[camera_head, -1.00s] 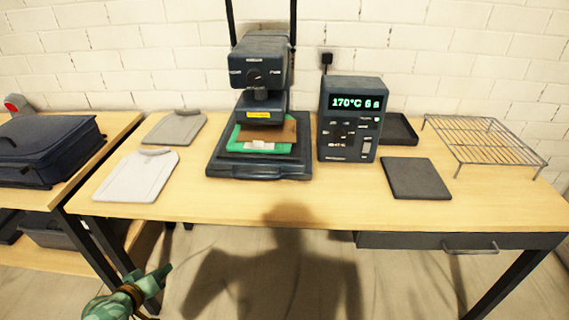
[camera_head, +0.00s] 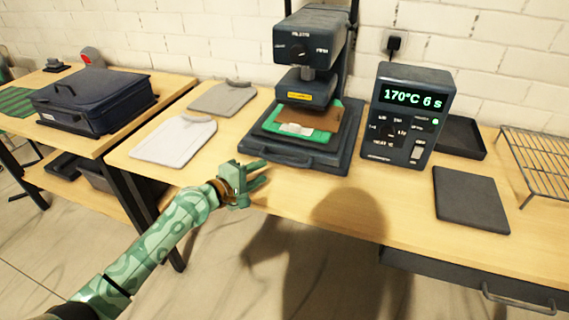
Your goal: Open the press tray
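The heat press (camera_head: 312,50) stands at the back middle of the wooden table. Its dark press tray (camera_head: 330,158) lies under the head, with a handle (camera_head: 277,154) along its front edge. On the tray lie a green piece (camera_head: 270,124), a brown sheet (camera_head: 315,117) and a small pale patch (camera_head: 296,129). My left gripper (camera_head: 262,174) is just in front of the tray handle, near the table's front edge. Its fingers are spread apart with nothing seen between them, and it looks apart from the handle. My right gripper is not in view.
A control box (camera_head: 409,113) reading 170°C 6 s stands right of the press. A dark pad (camera_head: 470,198), dark tray (camera_head: 462,137) and wire rack (camera_head: 540,160) are farther right. Two folded garments, grey (camera_head: 222,97) and white (camera_head: 172,140), lie left. A dark case (camera_head: 90,98) is on the side table.

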